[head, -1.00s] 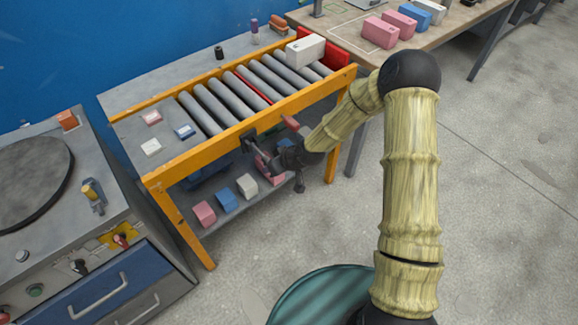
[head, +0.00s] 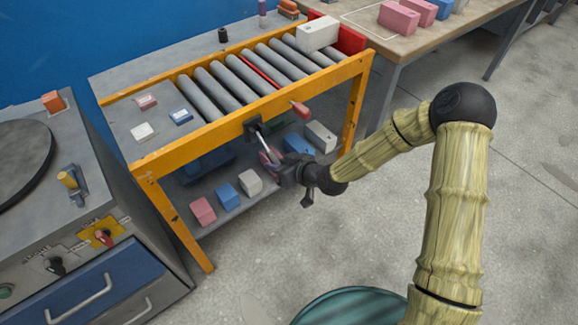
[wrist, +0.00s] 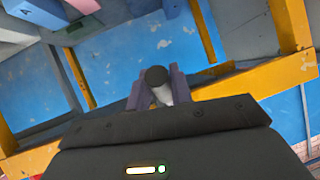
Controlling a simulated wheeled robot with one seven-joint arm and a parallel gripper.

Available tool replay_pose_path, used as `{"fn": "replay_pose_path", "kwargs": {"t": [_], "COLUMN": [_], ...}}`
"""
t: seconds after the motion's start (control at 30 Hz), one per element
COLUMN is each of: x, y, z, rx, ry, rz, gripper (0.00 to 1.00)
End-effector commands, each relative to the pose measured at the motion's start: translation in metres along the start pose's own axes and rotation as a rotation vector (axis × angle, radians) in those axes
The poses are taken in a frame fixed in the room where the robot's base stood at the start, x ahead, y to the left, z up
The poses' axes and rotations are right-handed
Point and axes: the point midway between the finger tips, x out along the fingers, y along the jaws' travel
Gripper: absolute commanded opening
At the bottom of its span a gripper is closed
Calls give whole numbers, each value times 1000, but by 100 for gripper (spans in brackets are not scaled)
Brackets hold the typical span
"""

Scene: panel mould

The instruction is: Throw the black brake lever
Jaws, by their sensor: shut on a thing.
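The black brake lever's mount (head: 253,128) sits on the orange front rail of the roller conveyor. A thin light rod runs from it down toward my gripper (head: 271,157), which is in front of and below the rail. In the wrist view the lever's dark round knob (wrist: 156,76) and a pale length of shaft lie between the two purple-grey fingers of my gripper (wrist: 157,88). The fingers are shut on the lever. In the head view the fingers and my wrist hide the lever's end.
A red-handled part (head: 300,108) sticks out from the same rail, to the right. A white box (head: 318,35) stands on the rollers by a red end stop (head: 350,40). Several blocks lie on the lower shelf (head: 222,218). A grey cabinet (head: 120,215) stands at left. Floor is clear at right.

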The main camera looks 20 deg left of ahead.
Motion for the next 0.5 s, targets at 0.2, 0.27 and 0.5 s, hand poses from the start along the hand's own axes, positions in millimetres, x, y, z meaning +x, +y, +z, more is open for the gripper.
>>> {"fn": "replay_pose_path", "kwargs": {"t": [0.2,0.27,0.5], "x": [3,3,3], "y": [-6,-7,-7], "z": [13,12,13], "rx": [3,3,3], "ry": [-14,-14,-14], "rz": [-16,-17,-17], "gripper": [0,0,0]}}
